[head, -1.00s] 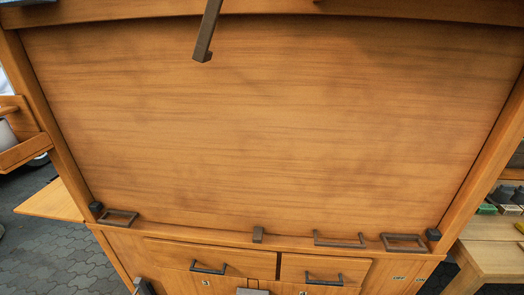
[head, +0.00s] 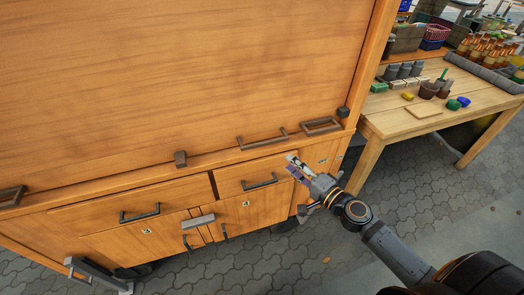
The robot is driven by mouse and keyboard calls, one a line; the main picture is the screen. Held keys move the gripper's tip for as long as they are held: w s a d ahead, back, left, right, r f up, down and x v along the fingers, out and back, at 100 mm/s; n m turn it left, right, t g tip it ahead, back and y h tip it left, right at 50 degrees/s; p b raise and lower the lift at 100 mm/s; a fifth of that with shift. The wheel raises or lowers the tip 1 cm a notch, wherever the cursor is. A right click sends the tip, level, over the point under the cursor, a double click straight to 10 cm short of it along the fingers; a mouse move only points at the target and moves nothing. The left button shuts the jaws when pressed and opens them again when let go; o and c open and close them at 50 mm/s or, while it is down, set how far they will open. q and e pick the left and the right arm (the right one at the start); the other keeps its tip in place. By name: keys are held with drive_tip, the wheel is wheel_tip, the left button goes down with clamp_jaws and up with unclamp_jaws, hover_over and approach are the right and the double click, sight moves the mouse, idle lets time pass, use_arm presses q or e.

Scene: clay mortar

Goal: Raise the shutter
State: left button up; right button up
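The shutter (head: 180,70) is a large flat wooden panel filling the upper left of the head view. It is down, its lower edge just above the drawers. Along its bottom stand a rectangular brown handle (head: 321,126) at right, a wider bar handle (head: 262,139) beside it, and another handle (head: 12,196) at the far left. My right gripper (head: 297,168) is below the right-hand handles, in front of the right drawer's upper right corner, apart from the handles. Its fingers are small and foreshortened; their opening is unclear. My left gripper is out of view.
Two drawers with dark handles, the left (head: 140,213) and right (head: 260,182), sit below the shutter. A grey bar (head: 98,273) juts out at lower left. A wooden table (head: 440,118) with pots and bottles stands at right. Paving before it is clear.

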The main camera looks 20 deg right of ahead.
sight(267, 144)
drive_tip(key=shift+m+y, duration=0.3)
drive_tip(key=shift+y, duration=0.2)
drive_tip(key=w+a+r+p, duration=0.1)
drive_tip(key=w+a+p, duration=0.1)
drive_tip(key=w+a+r+p, duration=0.1)
drive_tip(key=w+a+p, duration=0.1)
drive_tip(key=w, duration=0.1)
drive_tip(key=w+a+r+p, duration=0.1)
drive_tip(key=w+a+p, duration=0.1)
drive_tip(key=w, duration=0.1)
drive_tip(key=shift+r, duration=0.2)
drive_tip(key=shift+w+a+f+p, duration=0.2)
drive_tip(key=shift+w+p, duration=0.1)
drive_tip(key=shift+w, duration=0.2)
clamp_jaws()
drive_tip(key=shift+r, duration=0.1)
